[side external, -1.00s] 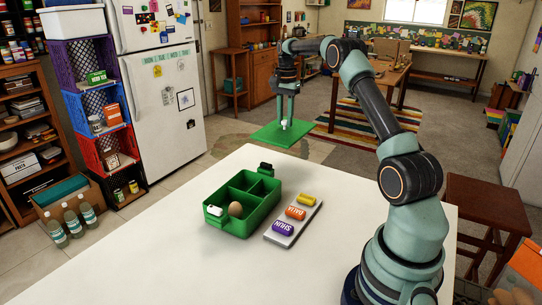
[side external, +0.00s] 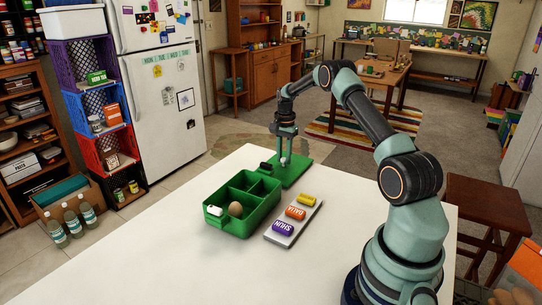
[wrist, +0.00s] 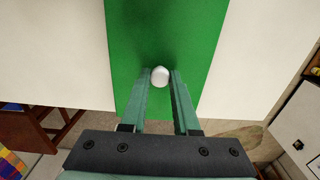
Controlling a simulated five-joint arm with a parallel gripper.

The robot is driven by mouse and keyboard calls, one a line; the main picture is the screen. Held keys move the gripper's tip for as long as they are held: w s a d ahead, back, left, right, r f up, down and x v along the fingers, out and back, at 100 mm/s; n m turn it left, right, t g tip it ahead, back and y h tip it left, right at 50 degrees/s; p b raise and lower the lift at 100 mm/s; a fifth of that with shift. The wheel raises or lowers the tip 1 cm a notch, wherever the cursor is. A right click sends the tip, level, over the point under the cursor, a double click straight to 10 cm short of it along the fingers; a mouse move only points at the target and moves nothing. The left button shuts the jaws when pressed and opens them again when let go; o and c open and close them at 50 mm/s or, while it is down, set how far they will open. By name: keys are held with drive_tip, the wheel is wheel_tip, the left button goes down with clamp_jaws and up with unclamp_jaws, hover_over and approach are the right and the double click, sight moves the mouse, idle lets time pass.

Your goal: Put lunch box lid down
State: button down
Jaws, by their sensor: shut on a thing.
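The green lunch box lid (side external: 291,174) is at the far edge of the white table in the side view, just behind the lunch box. It also fills the middle of the wrist view (wrist: 165,35). My gripper (side external: 283,160) is shut on the lid's white knob (wrist: 159,76), with one finger on each side of it. I cannot tell whether the lid touches the table. The open green lunch box (side external: 240,228) stands on the table with its compartments showing. A brown egg (side external: 235,209) and a white item (side external: 215,211) are in its near part.
A grey tray (side external: 279,238) right of the lunch box holds yellow, orange and purple pieces. A small black object (side external: 265,167) stands by the lid's left side. The white table (side external: 150,255) is clear at the front and left.

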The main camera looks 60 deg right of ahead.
sight(283, 158)
drive_tip(key=c, duration=0.7)
unclamp_jaws()
drive_tip(key=shift+f, duration=0.1)
drive_tip(key=shift+o, duration=0.2)
wheel_tip(283, 158, up, 12)
drive_tip(key=s+a+r+n+t, duration=0.1)
drive_tip(key=a+r+n, duration=0.4)
drive_tip(key=a, duration=0.4)
drive_tip(key=a+r+n+t, duration=0.1)
drive_tip(key=a+r+n, duration=0.2)
drive_tip(key=a+r, duration=0.5)
drive_tip(key=s+a+f+n+t, duration=0.2)
drive_tip(key=s+a+n+t, duration=0.1)
drive_tip(key=s+a+n, duration=0.7)
drive_tip(key=s+a, duration=0.4)
drive_tip(key=a, duration=0.3)
drive_tip(key=shift+a+f+t, duration=0.2)
drive_tip(key=shift+f+t, duration=0.1)
drive_tip(key=shift+f, duration=0.1)
